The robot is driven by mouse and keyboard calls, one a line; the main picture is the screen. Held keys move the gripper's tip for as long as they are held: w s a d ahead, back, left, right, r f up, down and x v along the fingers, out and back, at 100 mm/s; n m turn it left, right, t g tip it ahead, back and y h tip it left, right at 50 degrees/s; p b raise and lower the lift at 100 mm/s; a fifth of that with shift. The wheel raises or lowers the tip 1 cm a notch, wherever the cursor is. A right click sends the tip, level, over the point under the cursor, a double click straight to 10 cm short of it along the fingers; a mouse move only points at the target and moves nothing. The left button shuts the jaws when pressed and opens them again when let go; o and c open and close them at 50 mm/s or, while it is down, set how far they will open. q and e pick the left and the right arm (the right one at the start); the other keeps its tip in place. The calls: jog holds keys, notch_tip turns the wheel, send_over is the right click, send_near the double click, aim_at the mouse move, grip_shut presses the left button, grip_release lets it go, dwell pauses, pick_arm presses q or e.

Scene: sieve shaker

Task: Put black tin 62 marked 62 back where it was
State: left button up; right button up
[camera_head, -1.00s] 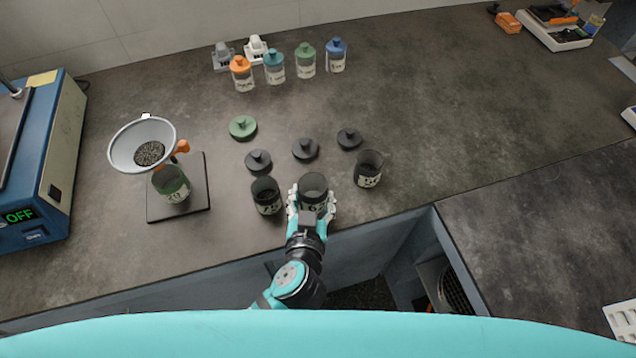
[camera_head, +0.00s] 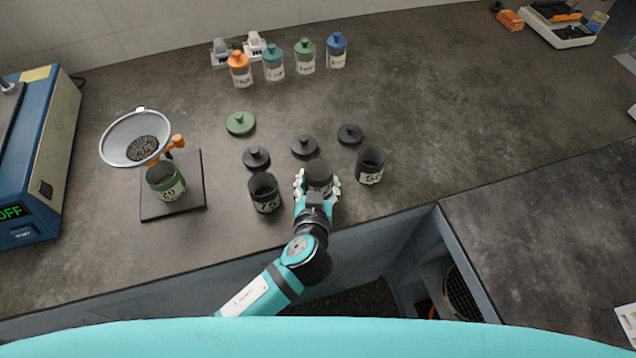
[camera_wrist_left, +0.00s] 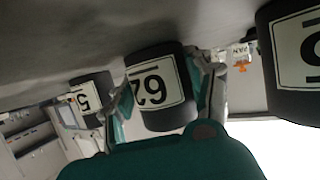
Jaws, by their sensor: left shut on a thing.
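Black tin 62 (camera_head: 319,173) is in the grip of my left gripper (camera_head: 317,186), between two other open black tins near the counter's front edge. In the left wrist view the tin (camera_wrist_left: 160,88) shows its label 62 upside down, with the gripper's fingers (camera_wrist_left: 163,92) on both sides of it. The left gripper is shut on this tin. I cannot tell whether the tin's base touches the counter. My right gripper is not in view.
Black tins stand left (camera_head: 264,193) and right (camera_head: 370,166) of the held tin. Black lids (camera_head: 304,147) lie behind. A green tin (camera_head: 165,181) stands on a dark plate (camera_head: 193,204) beside a funnel sieve (camera_head: 136,138). Lidded jars (camera_head: 305,58) stand at the back.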

pick_arm(q)
jog(key=o, duration=1.2)
jog(key=shift+f, duration=0.1)
jog(key=shift+s+r, duration=0.1)
jog(key=shift+r, duration=0.1)
jog(key=b+v, duration=0.1)
jog(key=v, duration=1)
jog(key=shift+s+r, duration=0.1)
jog(key=shift+s, duration=0.25)
